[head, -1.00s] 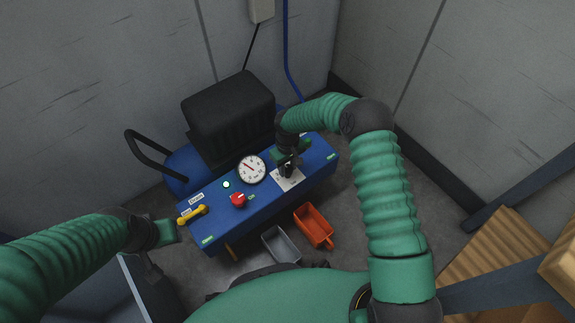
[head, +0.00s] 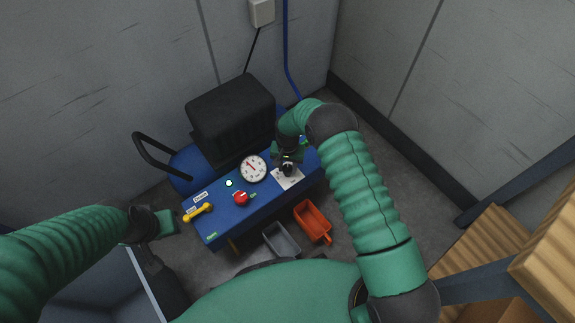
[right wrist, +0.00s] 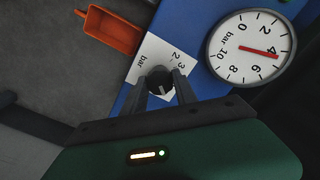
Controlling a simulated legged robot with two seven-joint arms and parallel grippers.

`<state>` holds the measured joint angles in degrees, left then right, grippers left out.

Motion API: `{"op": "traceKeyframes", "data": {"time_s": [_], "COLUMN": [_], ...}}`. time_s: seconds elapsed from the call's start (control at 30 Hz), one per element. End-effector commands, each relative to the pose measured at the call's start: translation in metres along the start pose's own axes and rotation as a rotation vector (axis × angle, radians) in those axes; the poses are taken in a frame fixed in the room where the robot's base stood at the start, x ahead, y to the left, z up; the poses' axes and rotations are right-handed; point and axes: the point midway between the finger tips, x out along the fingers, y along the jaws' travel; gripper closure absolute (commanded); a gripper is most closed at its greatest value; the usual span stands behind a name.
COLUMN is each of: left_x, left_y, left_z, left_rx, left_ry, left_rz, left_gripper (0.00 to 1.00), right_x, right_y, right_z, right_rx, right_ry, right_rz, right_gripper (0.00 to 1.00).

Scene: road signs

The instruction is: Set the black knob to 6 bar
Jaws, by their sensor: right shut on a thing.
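The black knob (right wrist: 160,80) sits on a white plate (right wrist: 174,56) marked "bar", partly visible numbers around it. In the right wrist view my right gripper (right wrist: 163,84) has a finger on each side of the knob and is shut on it. In the head view the right gripper (head: 287,168) is over the white plate (head: 290,181) on the blue machine (head: 229,219). The round gauge (right wrist: 251,47) has a red needle pointing near 4 bar; it also shows in the head view (head: 253,168). My left gripper (head: 167,222) hangs left of the machine, its jaws unclear.
A red knob (head: 241,198), a yellow lever (head: 198,212) and a lit green light (head: 229,183) are on the same panel. An orange bin (head: 312,221) and a grey bin (head: 281,240) stand in front. A black ribbed block (head: 230,115) rises behind.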

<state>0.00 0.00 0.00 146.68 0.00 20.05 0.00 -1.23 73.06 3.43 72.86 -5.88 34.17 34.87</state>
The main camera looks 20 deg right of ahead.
Motion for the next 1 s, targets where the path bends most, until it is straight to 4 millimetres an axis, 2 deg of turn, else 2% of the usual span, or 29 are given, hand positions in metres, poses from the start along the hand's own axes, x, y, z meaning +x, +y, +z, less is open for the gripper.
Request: {"op": "traceKeyframes", "data": {"time_s": [0.3,0.7,0.73,0.9,1.0], "left_x": [-0.0034,-0.0034,-0.0034,-0.0034,-0.0034], "left_y": [0.0000,0.0000,0.0000,0.0000,0.0000], "left_z": [-0.0008,-0.0008,-0.0008,-0.0008,-0.0008], "left_rx": [0.000,0.000,0.000,0.000,0.000], "left_ry": [0.000,0.000,0.000,0.000,0.000], "left_rz": [0.000,0.000,0.000,0.000,0.000], "left_gripper": [0.64,0.64,0.64,0.64,0.64], "right_x": [-0.0003,0.0000,0.0000,0.0000,0.0000], "right_y": [-0.0005,-0.0008,-0.0008,-0.0006,-0.0005], "right_z": [-0.0008,-0.0006,-0.0005,-0.0004,-0.0002], "right_rx": [0.078,0.084,0.084,0.084,0.083], "right_ry": [0.002,0.002,0.002,0.001,0.001], "right_rz": [-0.001,-0.002,-0.002,-0.001,-0.001], "right_gripper": [1.00,1.00,0.65,0.44,0.44]}}
